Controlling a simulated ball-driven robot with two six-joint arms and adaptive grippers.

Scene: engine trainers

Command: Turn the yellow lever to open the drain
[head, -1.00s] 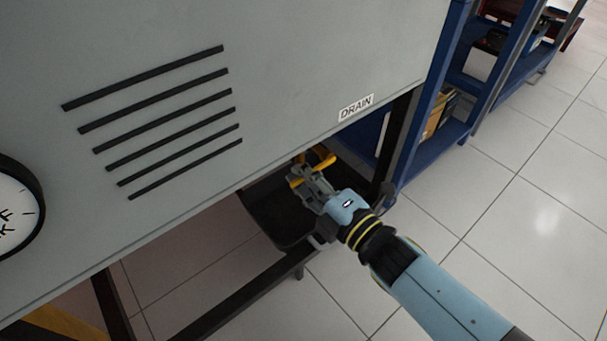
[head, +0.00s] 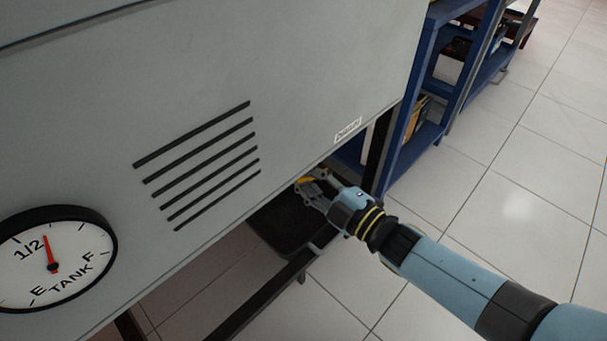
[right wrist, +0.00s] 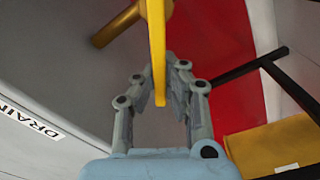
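The yellow lever (right wrist: 158,60) hangs down in the right wrist view, its lower end between the fingers of my right gripper (right wrist: 157,62). The fingers stand apart on either side of it, with a narrow gap showing on the left; contact on the right is unclear. A brass-coloured pipe (right wrist: 117,24) shows at the lever's upper end. In the head view my right gripper (head: 307,186) is under the cabinet's lower edge, below the DRAIN label (head: 348,130), and mostly covers the lever (head: 305,180). My left gripper is not in view.
The grey cabinet (head: 300,60) hangs over the work spot, with a tank gauge (head: 52,262) reading near 1/2. A black tray (head: 283,228) lies below the gripper. A dark frame leg (head: 377,150) and blue shelf (head: 402,150) stand close right. Open tiled floor lies right.

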